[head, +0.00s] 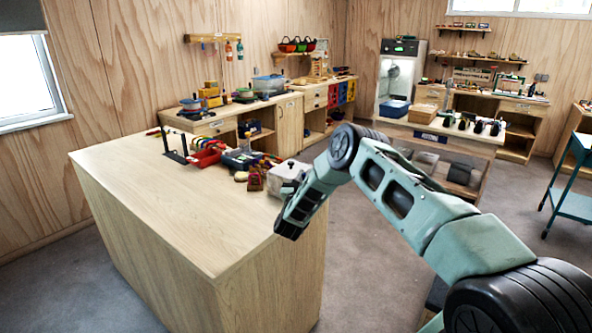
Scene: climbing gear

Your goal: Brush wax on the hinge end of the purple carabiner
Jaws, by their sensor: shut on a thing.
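My gripper (290,222) is at the right edge of the wooden island, its dark end pointing down. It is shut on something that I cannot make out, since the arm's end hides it. I cannot pick out the purple carabiner, its hinge end, a brush or wax. Small coloured items lie on the island's far part, too small to tell apart. A red bin (207,153) and a dark blue bin (238,160) stand there, left of and beyond my gripper.
The island top (170,205) is bare on its near part. Loaded benches line the back wall. A teal cart (573,190) is at right.

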